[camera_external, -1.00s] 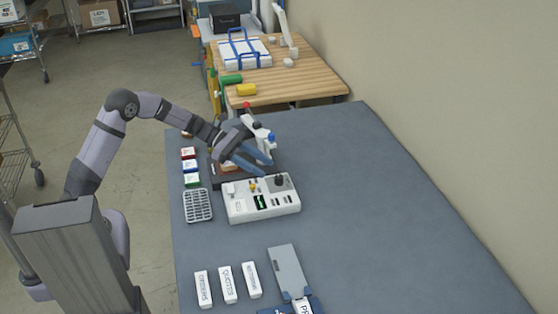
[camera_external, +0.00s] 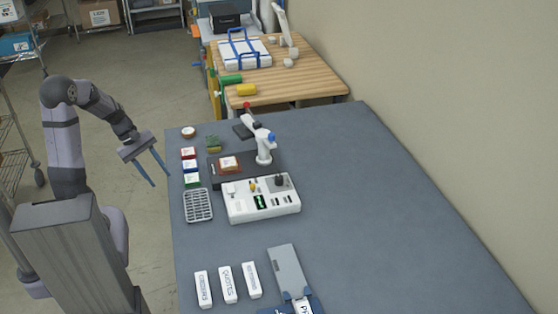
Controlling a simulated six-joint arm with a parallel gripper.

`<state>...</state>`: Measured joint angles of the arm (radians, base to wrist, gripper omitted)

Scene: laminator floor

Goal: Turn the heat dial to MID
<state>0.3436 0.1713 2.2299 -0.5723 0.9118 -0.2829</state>
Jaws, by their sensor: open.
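A white control box (camera_external: 244,209) sits on the grey-blue table, with a dark round knob (camera_external: 279,181) at its back right, a small yellow part, a green display and several dark slots on top. The knob looks like a dial, but its markings and setting are too small to read. My gripper (camera_external: 160,181) is open and empty, with its two blue fingers pointing down and right. It hangs off the table's left edge, well to the left of the control box and touching nothing.
A white upright device (camera_external: 263,150) with blue and red ends stands behind the box, beside a dark plate (camera_external: 219,180). A grey grid tray (camera_external: 198,206) and several small coloured boxes lie at left. White labelled boxes (camera_external: 227,285) lie in front. The table's right side is clear.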

